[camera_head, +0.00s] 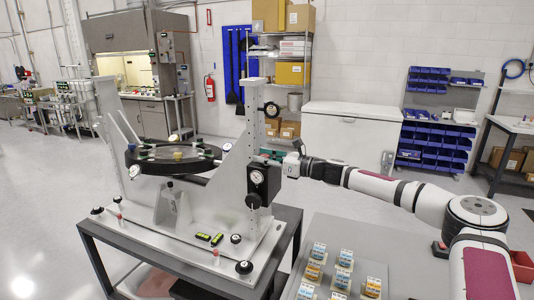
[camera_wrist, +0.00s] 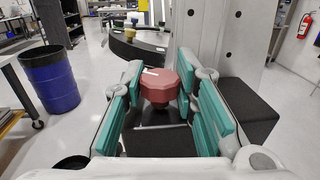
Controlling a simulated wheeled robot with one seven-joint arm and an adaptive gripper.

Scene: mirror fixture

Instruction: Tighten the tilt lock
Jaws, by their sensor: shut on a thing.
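The mirror fixture (camera_head: 255,130) is a pale frame with uprights, standing on a dark-topped cart. It carries a round dark ring (camera_head: 178,158), which shows partly at the top of the wrist view (camera_wrist: 135,46). In the wrist view, a faceted red-brown knob (camera_wrist: 159,86) with a white mark on top sits between the teal pads of my gripper (camera_wrist: 160,75). I take it for the tilt lock. My gripper is shut on it. In the head view my gripper (camera_head: 272,156) reaches in from the right beside the right upright, and the knob is hidden there.
A black block with a dial (camera_head: 263,182) is on the right upright, close below my gripper. A grey table (camera_head: 385,245) with several small labelled boxes (camera_head: 344,257) stands at the front right. A blue bin (camera_wrist: 50,78) stands on the floor at left in the wrist view.

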